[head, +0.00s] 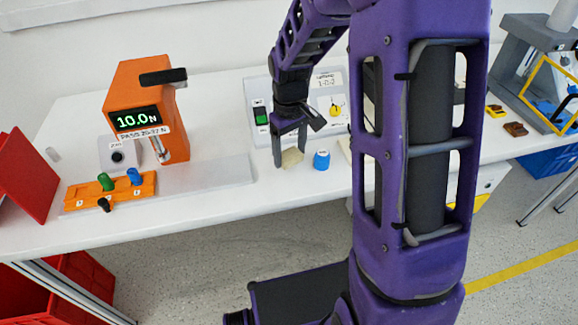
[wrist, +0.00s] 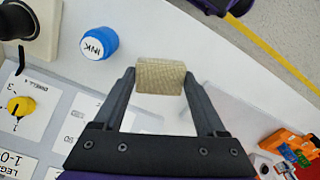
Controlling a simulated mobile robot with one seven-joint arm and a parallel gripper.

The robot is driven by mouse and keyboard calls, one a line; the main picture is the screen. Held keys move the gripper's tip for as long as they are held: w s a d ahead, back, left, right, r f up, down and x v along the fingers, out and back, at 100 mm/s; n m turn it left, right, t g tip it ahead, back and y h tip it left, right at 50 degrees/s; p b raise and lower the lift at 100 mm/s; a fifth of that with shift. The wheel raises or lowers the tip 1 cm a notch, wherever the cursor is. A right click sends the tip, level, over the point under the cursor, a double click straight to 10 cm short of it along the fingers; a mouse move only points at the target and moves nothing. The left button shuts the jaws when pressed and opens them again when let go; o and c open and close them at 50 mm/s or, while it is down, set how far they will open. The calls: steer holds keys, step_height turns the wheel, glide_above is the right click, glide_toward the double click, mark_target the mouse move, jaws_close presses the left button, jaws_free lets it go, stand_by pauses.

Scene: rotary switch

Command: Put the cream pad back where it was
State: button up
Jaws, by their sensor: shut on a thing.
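The cream pad (wrist: 160,76) is a small pale block between the fingertips of my gripper (wrist: 160,84) in the wrist view. In the head view the pad (head: 292,157) shows beside the fingers of my gripper (head: 290,152), low over the white table or touching it; I cannot tell which. My gripper is shut on the pad. A blue ink pot (head: 321,160) stands just right of the pad in the head view, apart from it. It also shows in the wrist view (wrist: 99,43), left of the pad.
An orange force tester (head: 140,90) reading 10.0 N stands left, near an orange rack (head: 85,195) with coloured pegs. My arm hides part of the table.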

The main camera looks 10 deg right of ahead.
mark_target(290, 174)
steer(key=shift+f+b, duration=0.35)
steer(key=shift+f, duration=2.05)
steer(key=shift+f, duration=0.15)
steer(key=o, duration=1.2)
steer(key=shift+o, duration=0.2)
step_height(290, 174, up, 12)
steer(key=shift+r+p, duration=0.15)
steer(key=shift+p, duration=0.9)
steer(key=shift+w, duration=0.1)
